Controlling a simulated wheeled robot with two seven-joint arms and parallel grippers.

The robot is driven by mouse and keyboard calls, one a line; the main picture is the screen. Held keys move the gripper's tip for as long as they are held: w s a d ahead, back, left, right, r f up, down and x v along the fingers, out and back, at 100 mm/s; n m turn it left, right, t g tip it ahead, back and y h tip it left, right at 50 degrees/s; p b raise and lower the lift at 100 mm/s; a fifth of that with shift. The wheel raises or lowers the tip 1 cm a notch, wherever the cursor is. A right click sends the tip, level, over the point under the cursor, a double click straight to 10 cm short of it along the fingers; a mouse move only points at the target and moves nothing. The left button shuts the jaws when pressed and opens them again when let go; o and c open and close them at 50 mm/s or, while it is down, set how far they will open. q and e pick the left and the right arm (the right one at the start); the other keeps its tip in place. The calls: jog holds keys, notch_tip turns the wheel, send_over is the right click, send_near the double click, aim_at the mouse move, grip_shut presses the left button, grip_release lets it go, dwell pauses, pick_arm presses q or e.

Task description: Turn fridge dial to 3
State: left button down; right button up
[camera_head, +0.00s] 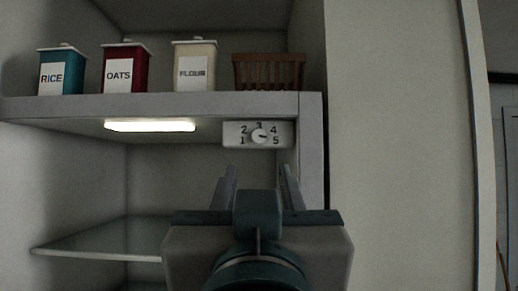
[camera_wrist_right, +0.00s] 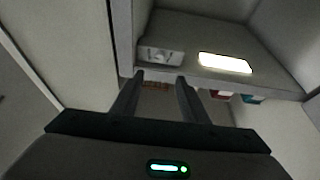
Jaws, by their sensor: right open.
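The fridge dial (camera_head: 259,135) is a small round white knob on a pale panel (camera_head: 230,137) marked 1 to 5, under the shelf's front edge. Its dark mark seems to point right, toward the 5 side, but it is too small to be sure. My right gripper (camera_head: 258,172) is open and empty, its fingers pointing toward the dial from just below it in the head view. In the right wrist view the dial (camera_wrist_right: 161,57) shows beyond the gripper's fingertips (camera_wrist_right: 160,78), with no contact visible. My left gripper is not in view.
A lit lamp (camera_head: 150,126) sits left of the panel. A glass shelf (camera_head: 95,238) is lower left. On the upper shelf stand a RICE tin (camera_head: 62,72), an OATS tin (camera_head: 125,70), a FLOUR tin (camera_head: 195,65) and a brown rack (camera_head: 268,71). A pale door (camera_head: 395,150) stands right.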

jog(key=w+b, duration=0.1)
jog(key=w, duration=0.1)
jog(key=p, duration=0.9)
send_near(259, 139)
jog(key=x, duration=0.6)
jog(key=shift+r, duration=0.25)
jog(key=shift+w+r, duration=0.15)
jog(key=shift+w, duration=0.7)
grip_shut()
